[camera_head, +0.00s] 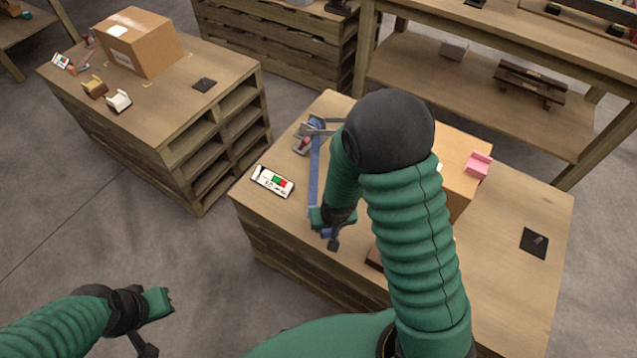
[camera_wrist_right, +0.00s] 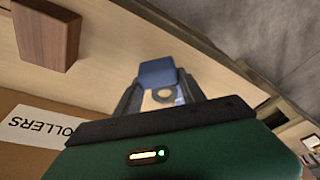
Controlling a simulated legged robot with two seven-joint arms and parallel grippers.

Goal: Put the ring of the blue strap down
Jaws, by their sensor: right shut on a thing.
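The blue strap (camera_head: 314,172) runs down the near pallet table (camera_head: 510,290) in the head view, from a grey and blue device (camera_head: 316,126) to my right gripper (camera_head: 332,236). A blue end of the strap (camera_wrist_right: 158,73) shows at the fingertips. I cannot tell whether the ring touches the table. My left gripper (camera_head: 155,325) hangs over the floor, away from the table; its jaw opening is unclear.
A white box with green and red marks (camera_head: 272,181) lies left of the strap. A cardboard box (camera_head: 462,160) stands partly behind my right arm, with a pink item (camera_head: 478,165) on it. A brown block (camera_wrist_right: 47,32) is close by. A black pad (camera_head: 534,243) lies right.

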